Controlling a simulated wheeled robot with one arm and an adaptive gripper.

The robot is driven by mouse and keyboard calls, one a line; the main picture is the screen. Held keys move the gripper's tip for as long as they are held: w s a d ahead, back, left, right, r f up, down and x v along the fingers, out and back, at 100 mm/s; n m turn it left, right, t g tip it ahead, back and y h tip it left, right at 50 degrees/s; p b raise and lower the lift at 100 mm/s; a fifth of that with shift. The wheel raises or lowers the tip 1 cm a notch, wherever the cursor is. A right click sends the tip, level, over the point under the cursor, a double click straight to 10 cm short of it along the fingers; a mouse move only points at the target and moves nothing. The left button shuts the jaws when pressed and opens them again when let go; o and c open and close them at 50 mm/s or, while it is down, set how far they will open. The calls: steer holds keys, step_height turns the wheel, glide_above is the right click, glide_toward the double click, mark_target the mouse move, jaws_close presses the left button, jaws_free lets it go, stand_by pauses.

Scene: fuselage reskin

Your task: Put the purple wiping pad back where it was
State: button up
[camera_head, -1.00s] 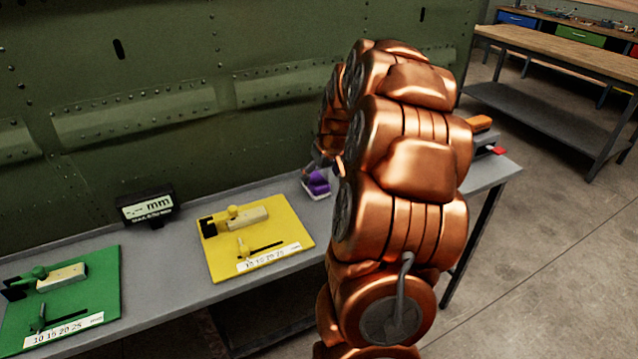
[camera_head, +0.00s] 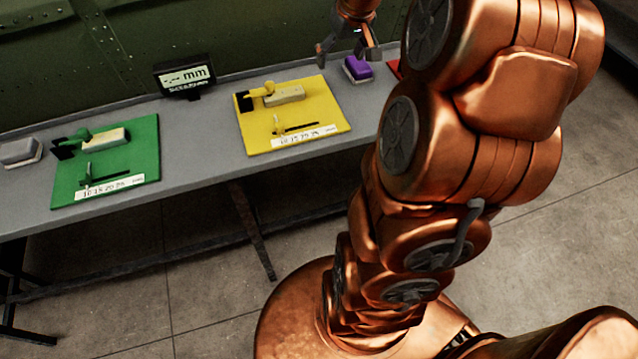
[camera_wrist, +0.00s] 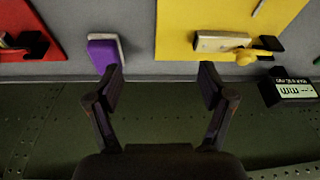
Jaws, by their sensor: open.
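The purple wiping pad (camera_head: 357,67) sits on a light base on the grey bench, just right of the yellow board. It also shows in the wrist view (camera_wrist: 103,54), near the tip of the left finger. My gripper (camera_head: 346,57) is open, with its fingers spread above the bench near the pad. In the wrist view my gripper (camera_wrist: 158,82) has nothing between its fingers. The pad appears to stand free on the bench; I cannot tell whether a finger touches it.
The yellow board (camera_head: 337,112) and green board (camera_head: 148,180) carry gauge fixtures. A mm display (camera_head: 185,78) stands behind them. A grey pad (camera_head: 20,151) lies at the far left. A red board (camera_wrist: 52,22) lies beyond the purple pad. The green riveted panel (camera_head: 110,45) rises behind the bench.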

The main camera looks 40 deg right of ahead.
steer(key=s+a+n+g, duration=0.1)
steer(key=s+a, duration=0.3)
steer(key=a, duration=0.7)
steer(key=s+a+f+n+g, duration=0.1)
steer(key=s+a+f+g, duration=0.1)
steer(key=s+a, duration=0.5)
steer(key=s+a+f+g, duration=0.2)
steer(key=s+a, duration=0.5)
steer(key=s, duration=0.6)
steer(key=shift+s+a+f+n+y, duration=0.3)
steer(key=shift+s+a+f+n, duration=0.1)
steer(key=shift+f, duration=0.25)
step_height(320, 180, up, 5)
steer(key=p, duration=0.4)
steer(key=shift+f+p, duration=0.2)
steer(key=shift+p, duration=0.1)
